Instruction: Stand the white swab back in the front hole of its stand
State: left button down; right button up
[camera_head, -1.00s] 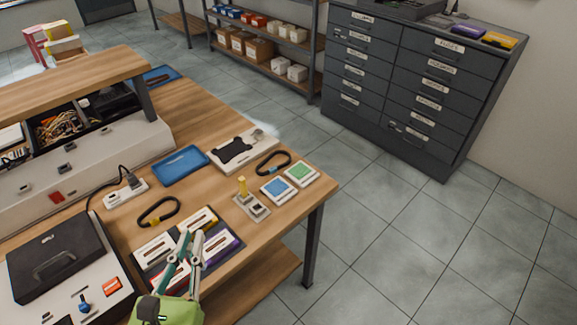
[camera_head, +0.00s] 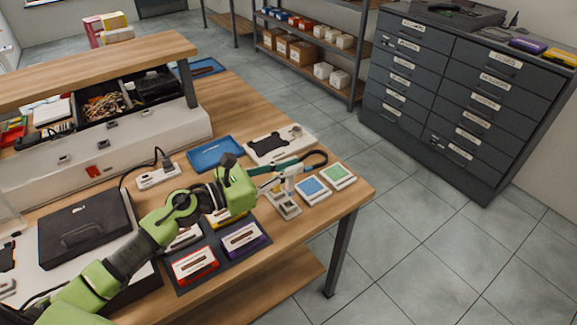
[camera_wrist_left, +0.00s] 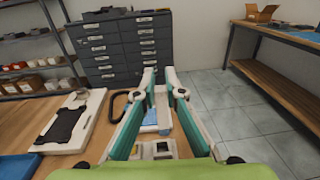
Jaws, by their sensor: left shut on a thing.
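My left gripper (camera_head: 294,168) reaches over the swab stand (camera_head: 287,209) in the head view. Its teal and white fingers are closed on a pale, upright thing, likely the white swab (camera_head: 290,184), which shows just below the fingers over the stand. Whether its lower end is in a hole or above it, I cannot tell. In the left wrist view the two fingertips (camera_wrist_left: 160,80) are close together, with the stand (camera_wrist_left: 155,151) beneath, partly hidden by the fingers. The yellow piece on the stand is not clearly visible now. My right gripper is not in view.
A blue pad (camera_head: 312,186) and a green pad (camera_head: 338,175) lie right beside the stand near the table edge. A blue tray (camera_head: 215,153) and a dark mat with several boxed items (camera_head: 242,238) lie to the left.

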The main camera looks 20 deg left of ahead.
aim_at(289, 183)
pick_arm(q)
jog(key=shift+w+a+f+b, duration=0.3)
jog(key=shift+f+b, duration=0.15)
jog(key=shift+b, duration=0.2)
jog(key=shift+f+b, duration=1.4)
jog(key=shift+f, duration=0.45)
jog(key=shift+s+d+f+b, duration=0.1)
jog(key=shift+f+b, duration=0.4)
jog(key=shift+b, duration=0.35)
dwell(0.9)
jog(key=c, duration=2)
grip_release()
